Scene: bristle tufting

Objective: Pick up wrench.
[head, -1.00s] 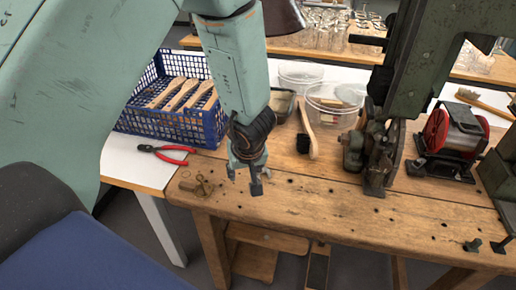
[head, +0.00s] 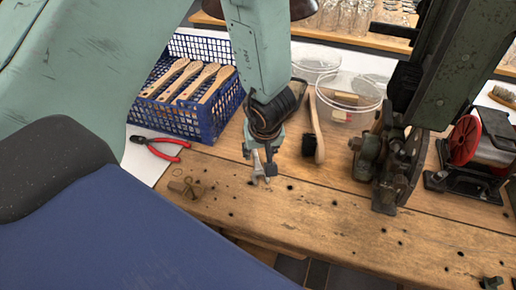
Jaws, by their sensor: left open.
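My left gripper (head: 258,172) points down over the front left part of the wooden bench, its fingers apart. A small light-grey metal piece (head: 258,163) with a forked shape shows between the fingers. It may be the wrench, but I cannot tell it surely from a finger part. I cannot tell whether the fingers touch it. No other wrench can be made out. My right gripper is not recognisable in view.
A blue crate (head: 207,127) of wooden brush handles and red pliers (head: 160,148) are left. A dark green machine (head: 400,170) and red reel (head: 465,140) are right. The bench front (head: 310,215) is clear.

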